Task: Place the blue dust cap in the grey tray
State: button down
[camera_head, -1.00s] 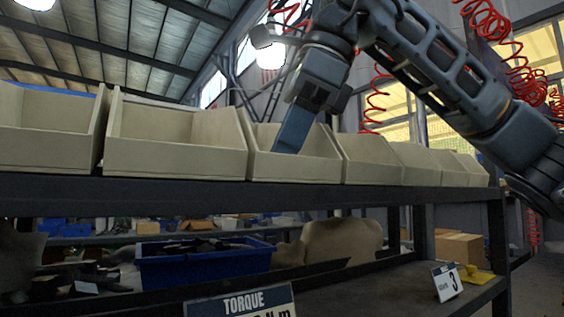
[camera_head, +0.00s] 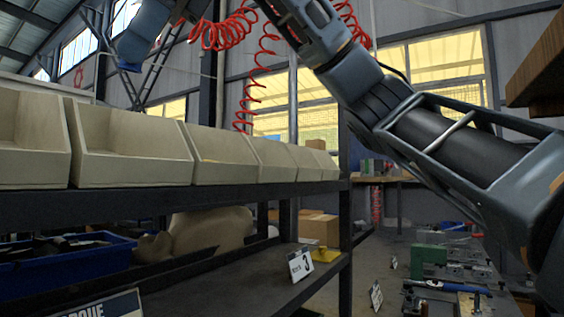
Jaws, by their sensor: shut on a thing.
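My gripper (camera_head: 130,66) is at the upper left, raised above the row of beige bins. Its blue-grey end points down and is partly cut off by the top edge. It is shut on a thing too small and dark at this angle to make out. I cannot pick out the blue dust cap by sight. I cannot clearly identify the grey tray either. Low grey parts lie on the right bench (camera_head: 459,302), but none is plainly a tray.
The beige bins (camera_head: 132,170) line the dark shelf (camera_head: 200,203). Below are a blue crate (camera_head: 75,268) and a sign numbered 3 (camera_head: 300,263). The right bench holds a green block (camera_head: 428,258) and a blue tool (camera_head: 436,286). My arm crosses the right side.

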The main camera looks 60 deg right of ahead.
aim_at(459, 247)
jog(key=k+l, duration=0.1)
jog(key=k, duration=0.25)
jog(key=k+l, duration=0.1)
jog(key=k, duration=0.25)
jog(key=k+l, duration=0.2)
jog(key=l, duration=0.2)
jog(key=k+l, duration=0.2)
jog(key=l, duration=0.15)
jog(key=k+l, duration=0.2)
jog(key=l, duration=0.2)
jog(key=k+l, duration=0.1)
jog(key=l, duration=4.1)
jog(key=k+l, duration=0.15)
jog(key=l, duration=1.95)
jog(key=k+l, duration=0.1)
jog(key=l, duration=2)
